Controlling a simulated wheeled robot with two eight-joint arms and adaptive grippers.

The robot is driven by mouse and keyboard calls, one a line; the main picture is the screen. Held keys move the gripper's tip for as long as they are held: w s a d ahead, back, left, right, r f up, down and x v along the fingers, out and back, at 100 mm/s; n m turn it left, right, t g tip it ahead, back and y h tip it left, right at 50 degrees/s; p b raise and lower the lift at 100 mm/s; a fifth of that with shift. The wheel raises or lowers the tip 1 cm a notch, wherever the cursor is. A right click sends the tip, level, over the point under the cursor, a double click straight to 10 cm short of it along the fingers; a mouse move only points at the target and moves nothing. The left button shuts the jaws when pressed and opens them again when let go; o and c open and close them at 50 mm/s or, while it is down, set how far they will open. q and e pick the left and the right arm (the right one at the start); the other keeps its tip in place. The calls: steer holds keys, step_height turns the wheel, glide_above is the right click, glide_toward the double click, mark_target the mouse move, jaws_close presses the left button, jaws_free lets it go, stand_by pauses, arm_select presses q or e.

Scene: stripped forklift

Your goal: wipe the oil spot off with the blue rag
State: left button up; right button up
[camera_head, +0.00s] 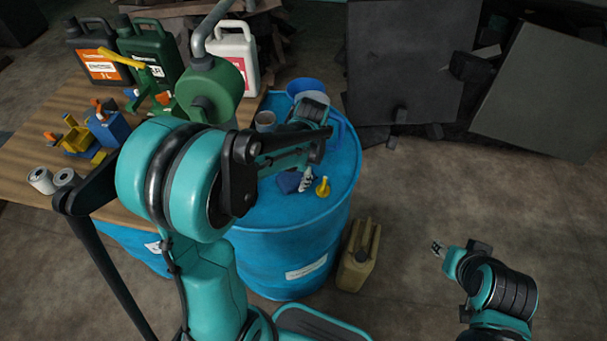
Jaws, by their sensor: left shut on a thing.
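The blue rag (289,183) is a small dark bunched cloth at the top of the blue barrel (300,222). My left gripper (306,181) reaches down over the barrel top and is shut on the rag. The rag is low, at or close to the barrel top; I cannot tell whether it touches. I see no oil spot; my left arm hides part of the barrel top. My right gripper (438,248) is over the floor at the right, apart from the barrel, and its fingers are too small to read.
A yellow funnel-like item (323,187) stands just right of the rag. Blue and grey containers (304,88) stand at the barrel's back. A wooden table (35,125) with canisters is at left. An olive jerrycan (358,255) stands on the floor, with open floor to its right.

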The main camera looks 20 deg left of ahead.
arm_select(q)
steer(key=shift+s+a+f, duration=0.1)
steer(key=shift+s+a, duration=0.2)
steer(key=shift+a, duration=0.75)
steer(key=shift+s+a, duration=0.25)
steer(key=shift+a, duration=0.75)
steer(key=shift+a+r+p, duration=0.1)
steer(key=shift+r+p, duration=0.4)
steer(key=shift+r, duration=0.2)
steer(key=shift+r+p, duration=1.7)
steer(key=shift+r, duration=0.6)
steer(key=shift+r+p, duration=1.25)
steer(key=shift+r, duration=0.3)
steer(key=shift+f, duration=0.1)
